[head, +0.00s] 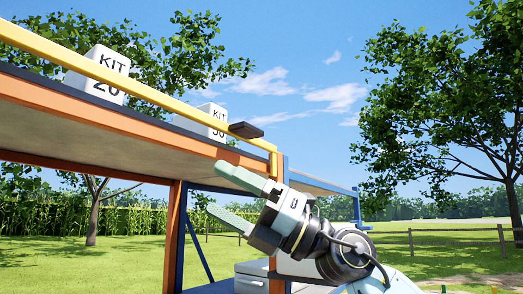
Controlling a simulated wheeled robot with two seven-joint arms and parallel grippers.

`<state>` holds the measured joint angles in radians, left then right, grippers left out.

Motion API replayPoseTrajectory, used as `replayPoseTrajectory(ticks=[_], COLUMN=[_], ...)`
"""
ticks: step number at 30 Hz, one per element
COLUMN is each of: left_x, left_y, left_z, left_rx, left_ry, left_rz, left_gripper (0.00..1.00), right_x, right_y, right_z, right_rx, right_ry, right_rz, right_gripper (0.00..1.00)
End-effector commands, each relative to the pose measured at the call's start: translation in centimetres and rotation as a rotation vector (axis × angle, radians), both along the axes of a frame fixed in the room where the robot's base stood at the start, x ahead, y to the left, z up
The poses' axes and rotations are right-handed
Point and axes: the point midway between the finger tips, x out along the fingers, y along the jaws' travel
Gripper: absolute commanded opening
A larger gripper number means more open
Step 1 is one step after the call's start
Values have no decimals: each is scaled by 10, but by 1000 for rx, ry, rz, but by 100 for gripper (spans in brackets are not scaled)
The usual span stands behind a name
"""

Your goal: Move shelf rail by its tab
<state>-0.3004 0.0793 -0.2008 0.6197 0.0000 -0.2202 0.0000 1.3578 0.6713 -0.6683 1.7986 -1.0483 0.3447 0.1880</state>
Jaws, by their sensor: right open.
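The yellow shelf rail (150,94) runs along the front of the upper shelf (60,128), sloping down to the right in the picture to a yellow end post. A dark brown tab (246,130) sits on the rail near its right end. My right gripper (214,187) is below the tab and apart from it in the picture. Its two pale green fingers are spread and empty, pointing left. How far it is from the shelf in depth I cannot tell. My left gripper is not in view.
A white box marked KIT 20 (98,78) and another KIT box (206,117), its number partly covered by the rail, stand on the shelf behind the rail. Orange and blue posts hold the shelf. A grey case (249,270) is below. Open air lies right of the shelf.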

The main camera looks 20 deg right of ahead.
Motion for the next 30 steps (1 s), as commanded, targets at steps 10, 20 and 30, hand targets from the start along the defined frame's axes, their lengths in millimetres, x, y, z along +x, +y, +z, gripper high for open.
replayPoseTrajectory(ticks=[10,20,30], left_x=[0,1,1], left_y=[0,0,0], left_z=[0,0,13], left_rx=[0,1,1], left_ry=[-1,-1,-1], left_rz=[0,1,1], left_gripper=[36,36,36], right_x=[-28,-52,-13], right_y=[-80,-150,-120], right_z=[100,141,142], right_rx=[-574,-730,-739], right_ry=[-245,-221,-216], right_rz=[-435,-687,-689], right_gripper=[85,85,85])
